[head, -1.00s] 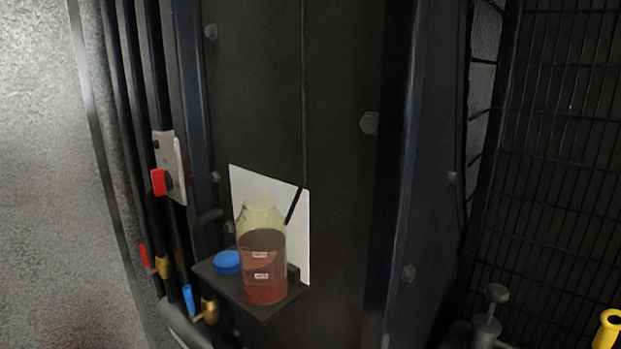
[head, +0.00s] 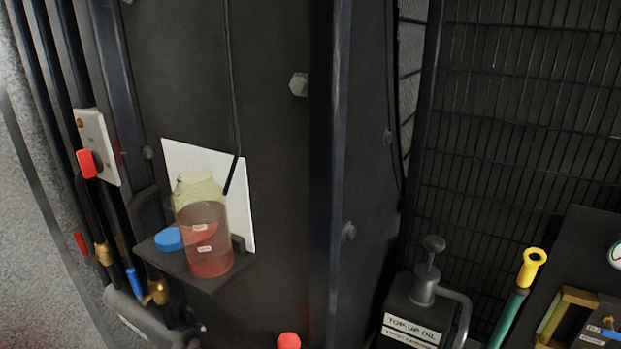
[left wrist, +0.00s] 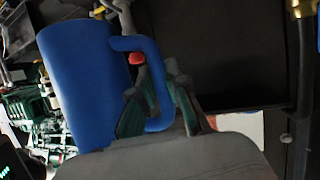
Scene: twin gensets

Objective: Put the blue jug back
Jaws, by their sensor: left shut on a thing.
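The blue jug (left wrist: 78,82) shows large in the left wrist view, tilted in the picture, with its handle on its right side. My left gripper (left wrist: 155,100) is shut on the jug's handle, its fingers on either side of it. The jug does not show in the head view. Neither of my grippers is in the head view.
A small shelf (head: 207,284) on the dark panel holds a jar of reddish liquid (head: 207,243) and a blue cap (head: 168,239). A box labelled "TOP-UP OIL" (head: 408,316) with a plunger stands lower right, near a yellow-ended handle (head: 533,262). A mesh guard (head: 530,130) fills the right.

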